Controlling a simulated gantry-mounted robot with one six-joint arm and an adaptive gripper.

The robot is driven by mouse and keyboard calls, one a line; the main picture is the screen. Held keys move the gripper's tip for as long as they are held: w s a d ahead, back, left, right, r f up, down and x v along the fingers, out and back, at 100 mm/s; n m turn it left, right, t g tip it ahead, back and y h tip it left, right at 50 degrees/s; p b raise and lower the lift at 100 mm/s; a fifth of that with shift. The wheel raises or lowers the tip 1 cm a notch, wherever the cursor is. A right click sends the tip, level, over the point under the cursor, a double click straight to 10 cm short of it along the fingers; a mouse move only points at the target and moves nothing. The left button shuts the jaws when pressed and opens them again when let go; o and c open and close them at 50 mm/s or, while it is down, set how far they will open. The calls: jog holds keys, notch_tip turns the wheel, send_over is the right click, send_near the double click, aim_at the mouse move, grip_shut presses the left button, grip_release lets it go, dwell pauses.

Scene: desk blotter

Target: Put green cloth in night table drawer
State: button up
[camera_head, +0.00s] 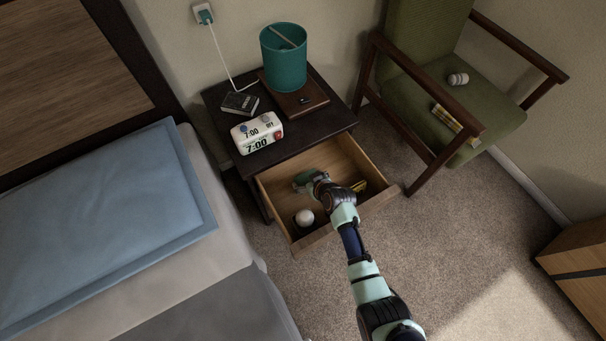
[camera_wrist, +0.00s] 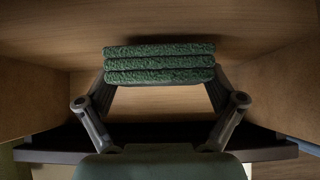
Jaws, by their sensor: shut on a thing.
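The green cloth (camera_wrist: 160,63) is a folded, layered stack between the fingers of my gripper (camera_wrist: 160,85) in the wrist view. My gripper is shut on it. In the head view, my gripper (camera_head: 312,182) reaches down into the open night table drawer (camera_head: 330,158), and the green cloth (camera_head: 302,180) shows partly at its tip. The drawer's wooden floor and walls surround the cloth in the wrist view. I cannot tell whether the cloth touches the drawer floor. The night table (camera_head: 318,122) is dark, with its drawer pulled out.
A clock (camera_head: 257,133), a dark box (camera_head: 240,103), a book (camera_head: 300,98) and a teal bin (camera_head: 284,60) stand on top. The bed (camera_head: 215,200) is left, a green chair (camera_head: 425,100) right.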

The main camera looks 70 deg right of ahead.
aim_at(305, 174)
jog(key=w+d+b, duration=0.2)
jog(key=w+b, duration=0.1)
jog(key=shift+w+d+f, duration=0.25)
jog(key=shift+d+f, duration=0.05)
jog(key=shift+f, duration=0.05)
jog(key=shift+w+d+f, duration=0.1)
jog(key=shift+f, duration=0.15)
jog(key=shift+s+a, duration=0.3)
jog(key=shift+s, duration=0.05)
jog(key=shift+w+d+f, duration=0.1)
jog(key=shift+w+d, duration=0.05)
jog(key=o, duration=0.6)
jog(key=shift+o, duration=0.4)
